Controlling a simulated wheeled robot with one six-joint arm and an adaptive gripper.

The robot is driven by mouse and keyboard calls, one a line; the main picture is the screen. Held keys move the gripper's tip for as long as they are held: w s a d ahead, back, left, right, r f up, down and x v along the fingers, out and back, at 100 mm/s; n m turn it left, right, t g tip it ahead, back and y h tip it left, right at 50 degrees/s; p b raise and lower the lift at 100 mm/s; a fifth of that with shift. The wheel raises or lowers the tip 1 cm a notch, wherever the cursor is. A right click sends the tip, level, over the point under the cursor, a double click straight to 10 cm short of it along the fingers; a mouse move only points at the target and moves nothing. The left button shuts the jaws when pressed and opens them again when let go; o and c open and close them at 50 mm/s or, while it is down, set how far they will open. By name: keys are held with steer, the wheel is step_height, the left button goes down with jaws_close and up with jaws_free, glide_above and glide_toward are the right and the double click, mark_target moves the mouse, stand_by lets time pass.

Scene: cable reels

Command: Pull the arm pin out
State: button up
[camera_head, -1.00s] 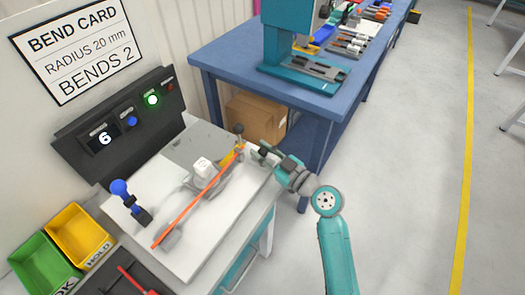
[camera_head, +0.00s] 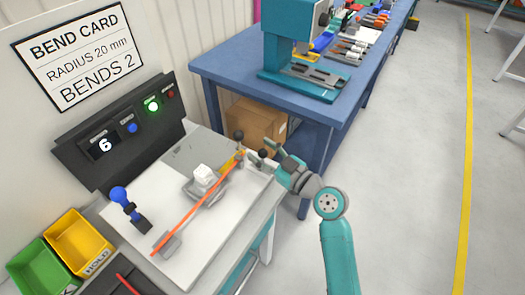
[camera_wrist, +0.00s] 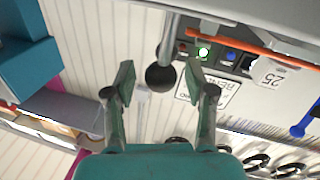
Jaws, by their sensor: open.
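My gripper (camera_head: 272,155) is open at the right edge of the white bench plate (camera_head: 200,241), by the far end of the bending fixture. Two dark ball knobs stand there: one upright (camera_head: 239,135) beside the yellow part (camera_head: 236,158), one (camera_head: 262,154) close to my fingertips. In the wrist view a grey rod ending in a dark ball (camera_wrist: 160,78) lies ahead of and between my open fingers (camera_wrist: 158,85); contact is not visible. I cannot tell for sure which knob is the arm pin. An orange rod (camera_head: 190,216) lies along the fixture.
A blue-handled lever (camera_head: 121,196) stands at the left of the plate. A dark control panel (camera_head: 120,128) is behind. Green (camera_head: 40,267) and yellow (camera_head: 78,240) bins sit at lower left. A blue table (camera_head: 225,72) with a teal press (camera_head: 290,45) stands beyond; floor is clear on the right.

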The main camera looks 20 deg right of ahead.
steer(key=v, duration=1.2)
steer(key=s+a+f+m+g+h, duration=0.25)
steer(key=s+f+m+h, duration=0.45)
steer(key=s+f, duration=0.65)
steer(key=a+v, duration=0.3)
steer(key=v, duration=1.6)
steer(key=shift+s+f+t+h, duration=0.3)
steer(key=shift+s+t, duration=0.15)
steer(key=shift+s, duration=0.15)
